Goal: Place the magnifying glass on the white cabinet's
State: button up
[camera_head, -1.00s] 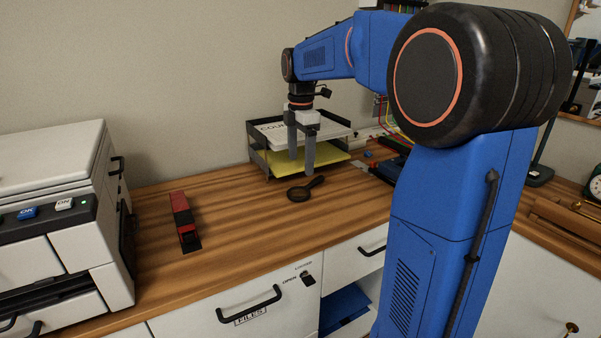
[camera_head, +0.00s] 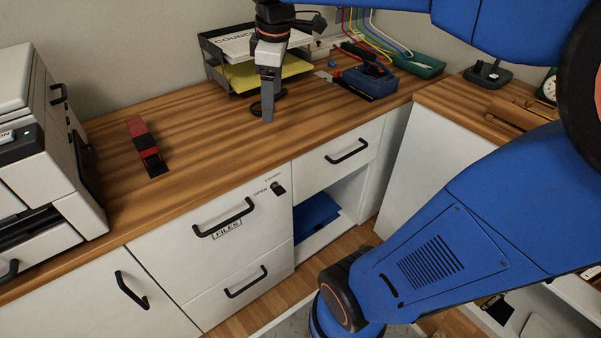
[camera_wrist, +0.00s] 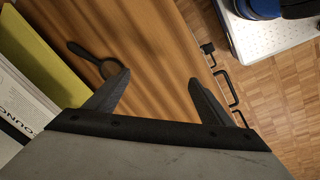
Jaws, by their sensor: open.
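The black magnifying glass (camera_head: 257,107) lies flat on the wooden desk in front of the paper tray, partly hidden by my gripper in the head view. My gripper (camera_head: 268,112) points down over the desk beside it, open and empty. In the wrist view the magnifying glass (camera_wrist: 84,52) shows its handle towards the upper left and its lens ring close to the left fingertip. The gap between the fingers (camera_wrist: 160,80) shows only bare wood. The white cabinet (camera_head: 160,250) under the desk has drawers with black handles, shut, and an open shelf with a blue item.
The two-level paper tray (camera_head: 232,82) stands against the wall behind my gripper. A red and black stapler-like object (camera_head: 147,146) and a printer (camera_head: 45,150) are at left. A blue device (camera_head: 370,78) and green tray (camera_head: 420,66) are at right. The front desk strip is clear.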

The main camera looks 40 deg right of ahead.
jog(key=s+a+f+m+t, duration=0.1)
jog(key=s+f+m, duration=0.4)
jog(key=s, duration=0.5)
jog(key=shift+a+f+m+t, duration=0.25)
jog(key=shift+a+m+t, duration=0.05)
jog(key=shift+a, duration=0.35)
jog(key=shift+o, duration=0.5)
jog(key=s+f+m+t, duration=0.1)
jog(key=s+f+m, duration=0.3)
jog(key=s+f, duration=0.1)
jog(key=shift+s+a+f, duration=0.2)
jog(key=shift+s+a, duration=0.25)
jog(key=shift+s, duration=0.05)
jog(key=w+r+n+g+h, duration=0.1)
jog(key=w+r+n+g, duration=0.1)
jog(key=w+r+n, duration=0.6)
jog(key=w+r+n+g+h, duration=0.1)
jog(key=w+r+n+h, duration=0.2)
jog(key=w, duration=0.9)
jog(key=w+r+n+g, duration=0.2)
jog(key=w+r+n, duration=0.45)
jog(key=w, duration=0.45)
jog(key=x, duration=1.1)
jog(key=shift+s+d+f, duration=0.1)
jog(key=shift+s+d, duration=0.05)
jog(key=shift+d, duration=0.2)
jog(key=shift+x, duration=3)
jog(key=shift+c, duration=0.2)
